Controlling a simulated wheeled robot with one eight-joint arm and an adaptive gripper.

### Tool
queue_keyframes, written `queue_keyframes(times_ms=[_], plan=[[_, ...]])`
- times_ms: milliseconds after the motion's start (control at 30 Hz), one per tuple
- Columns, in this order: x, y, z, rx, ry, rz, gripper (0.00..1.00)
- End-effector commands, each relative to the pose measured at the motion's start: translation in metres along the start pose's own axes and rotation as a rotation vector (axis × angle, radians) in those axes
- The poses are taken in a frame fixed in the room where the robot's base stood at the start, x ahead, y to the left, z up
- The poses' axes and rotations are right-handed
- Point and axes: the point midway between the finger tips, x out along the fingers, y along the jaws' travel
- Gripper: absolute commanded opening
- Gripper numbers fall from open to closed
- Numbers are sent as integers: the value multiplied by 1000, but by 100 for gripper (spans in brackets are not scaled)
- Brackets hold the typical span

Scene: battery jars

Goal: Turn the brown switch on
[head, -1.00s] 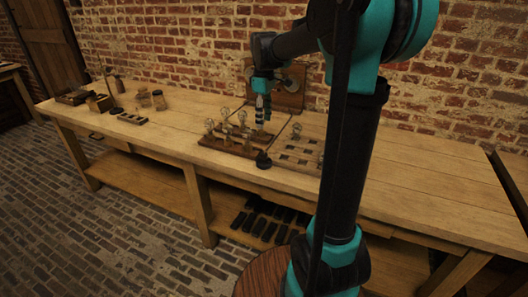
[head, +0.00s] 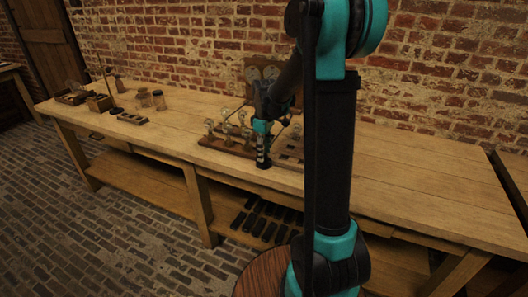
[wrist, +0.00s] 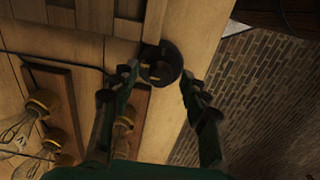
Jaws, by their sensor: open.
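A small round dark switch (head: 264,165) sits near the front edge of the bench, beside the lamp board. It looks nearly black rather than clearly brown. In the wrist view the switch (wrist: 161,64) shows a round base with a raised knob and small brassy spots. My gripper (head: 263,153) points down just above it. In the wrist view the open fingers (wrist: 159,76) lie on either side of the switch, with nothing held. Whether they touch it, I cannot tell. How the knob is set is too dark to read.
A wooden board with several glass bulbs (head: 226,145) stands just left of my gripper; bulbs also show in the wrist view (wrist: 18,134). Two gauges on a panel (head: 263,72) stand behind. Jars (head: 158,100) are farther left. The bench's right side (head: 430,180) is clear.

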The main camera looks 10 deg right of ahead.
Motion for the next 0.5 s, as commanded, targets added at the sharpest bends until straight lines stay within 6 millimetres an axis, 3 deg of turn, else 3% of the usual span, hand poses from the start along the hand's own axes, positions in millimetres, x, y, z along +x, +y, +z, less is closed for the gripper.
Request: queue_keyframes(times_ms=[200, 500], plan=[[0, 0, 0, 0, 0, 0, 46], [0, 0, 0, 0, 0, 0, 8]])
